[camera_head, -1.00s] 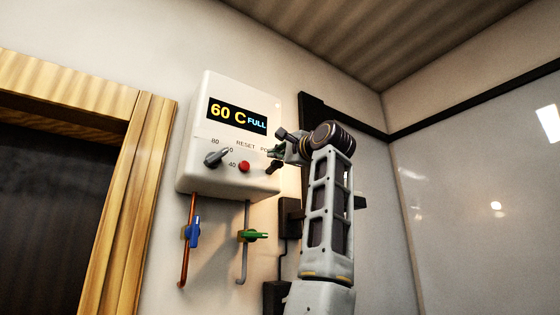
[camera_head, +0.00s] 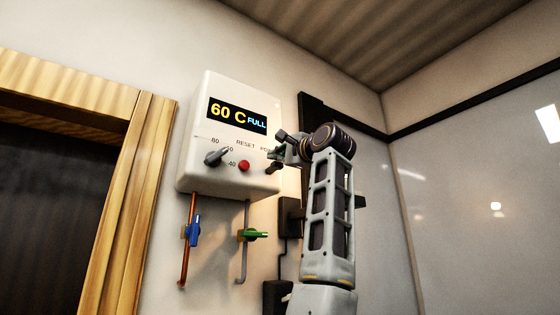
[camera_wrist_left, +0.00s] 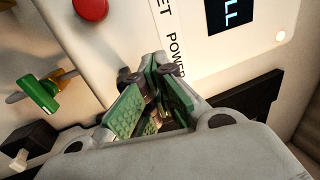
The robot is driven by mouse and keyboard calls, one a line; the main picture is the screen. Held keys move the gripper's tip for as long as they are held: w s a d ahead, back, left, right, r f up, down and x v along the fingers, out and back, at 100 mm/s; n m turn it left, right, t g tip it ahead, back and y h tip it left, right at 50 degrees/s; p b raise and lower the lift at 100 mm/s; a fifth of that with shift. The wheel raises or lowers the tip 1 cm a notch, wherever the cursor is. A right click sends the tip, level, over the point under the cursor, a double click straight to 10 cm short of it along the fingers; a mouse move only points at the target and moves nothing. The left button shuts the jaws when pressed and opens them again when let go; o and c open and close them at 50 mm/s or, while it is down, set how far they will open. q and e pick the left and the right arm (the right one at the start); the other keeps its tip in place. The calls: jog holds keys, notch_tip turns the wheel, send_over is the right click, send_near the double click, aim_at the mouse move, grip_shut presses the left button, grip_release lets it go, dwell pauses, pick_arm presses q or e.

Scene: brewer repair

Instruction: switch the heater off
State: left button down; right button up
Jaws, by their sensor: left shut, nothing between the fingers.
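The white heater (camera_head: 205,175) hangs on the wall, its display (camera_head: 237,114) reading 60 C and FULL. A small lamp near its upper right corner glows in the wrist view (camera_wrist_left: 281,37). My left gripper (camera_head: 277,157) is at the right side of the panel, by the POWER label. In the wrist view its green-padded fingers (camera_wrist_left: 155,92) are shut with nothing held. The dark power switch (camera_wrist_left: 132,76) shows beside the fingertips, partly hidden by them; I cannot tell its position or whether they touch. My right gripper is not in view.
A dark temperature knob (camera_head: 216,157) and a red reset button (camera_head: 244,166) sit left of the gripper. Below hang pipes with a blue valve (camera_head: 193,232) and a green valve (camera_head: 253,235). A wooden frame (camera_head: 125,200) stands at left.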

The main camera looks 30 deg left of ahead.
pick_arm(q)
jog(key=shift+f+b, duration=0.35)
jog(key=shift+f, duration=0.25)
jog(key=shift+d+r, duration=0.1)
jog(key=shift+r, duration=0.05)
jog(key=shift+s+d+r+p, duration=0.3)
jog(key=shift+d+p, duration=0.05)
jog(key=shift+d, duration=0.3)
jog(key=shift+s+d+r+p, duration=0.25)
jog(key=shift+d+p, duration=0.1)
jog(key=shift+d, duration=0.3)
jog(key=shift+d, duration=0.1)
jog(key=s+d, duration=0.2)
jog(key=d, duration=0.4)
jog(key=shift+s, duration=0.35)
dwell(0.3)
jog(key=shift+d, duration=0.1)
jog(key=shift+w+f, duration=0.1)
dwell(0.4)
